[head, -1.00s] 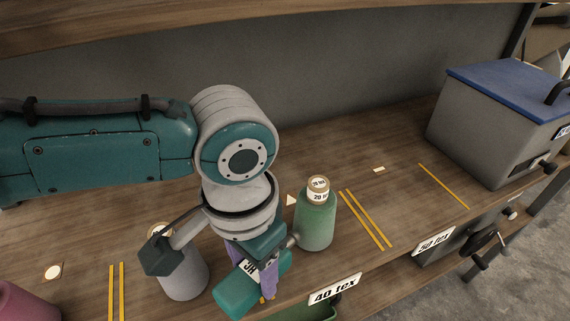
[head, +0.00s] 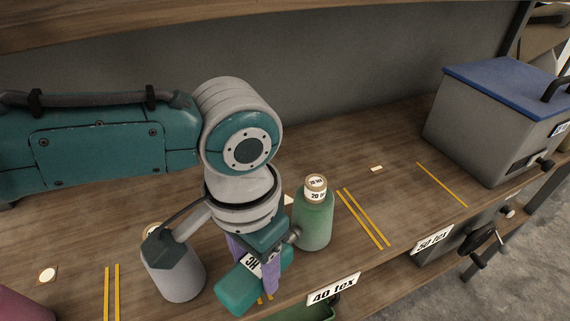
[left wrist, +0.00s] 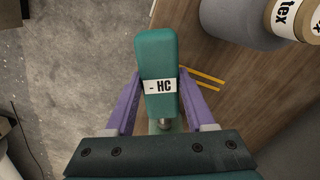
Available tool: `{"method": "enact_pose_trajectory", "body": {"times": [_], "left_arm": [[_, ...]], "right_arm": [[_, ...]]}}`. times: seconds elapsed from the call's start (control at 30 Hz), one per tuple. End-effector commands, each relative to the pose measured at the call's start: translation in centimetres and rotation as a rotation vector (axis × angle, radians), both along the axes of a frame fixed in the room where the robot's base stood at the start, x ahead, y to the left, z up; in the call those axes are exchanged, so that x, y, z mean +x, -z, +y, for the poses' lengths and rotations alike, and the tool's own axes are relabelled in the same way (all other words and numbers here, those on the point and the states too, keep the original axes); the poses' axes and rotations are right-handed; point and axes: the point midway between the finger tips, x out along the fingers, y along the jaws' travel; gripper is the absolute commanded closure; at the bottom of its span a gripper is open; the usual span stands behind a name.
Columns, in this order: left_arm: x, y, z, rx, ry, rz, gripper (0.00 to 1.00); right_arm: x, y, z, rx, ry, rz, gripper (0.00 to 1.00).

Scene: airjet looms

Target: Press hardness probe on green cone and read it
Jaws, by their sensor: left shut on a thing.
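The green cone (head: 314,228) stands upright on the wooden shelf, with a "20 tex" label at its top. My left gripper (head: 254,266) is just left of it and in front, its purple fingers shut on the teal hardness probe (head: 236,291). The probe lies tilted, and its metal tip (head: 294,236) points at the cone's lower side. The tip is at or very near the cone; I cannot tell whether it touches. In the left wrist view the probe (left wrist: 156,60) sits between the fingers, showing an "HC" label; no reading is visible. My right gripper is not in view.
A grey cone (head: 174,272) stands close left of the gripper, and a pink cone (head: 22,304) is at the far left. A grey box (head: 472,136) with a blue lid (head: 500,84) stands at right. The shelf between the green cone and box is mostly clear.

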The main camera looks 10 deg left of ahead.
Motion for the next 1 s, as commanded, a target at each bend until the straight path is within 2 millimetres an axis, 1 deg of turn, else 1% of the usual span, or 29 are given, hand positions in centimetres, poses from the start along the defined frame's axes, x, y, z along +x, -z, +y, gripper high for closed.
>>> {"method": "enact_pose_trajectory", "body": {"times": [1.0], "left_arm": [[0.75,0.01,-0.4,0.0,0.0,-0.001,1.0]], "right_arm": [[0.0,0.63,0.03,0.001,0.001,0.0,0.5]]}}
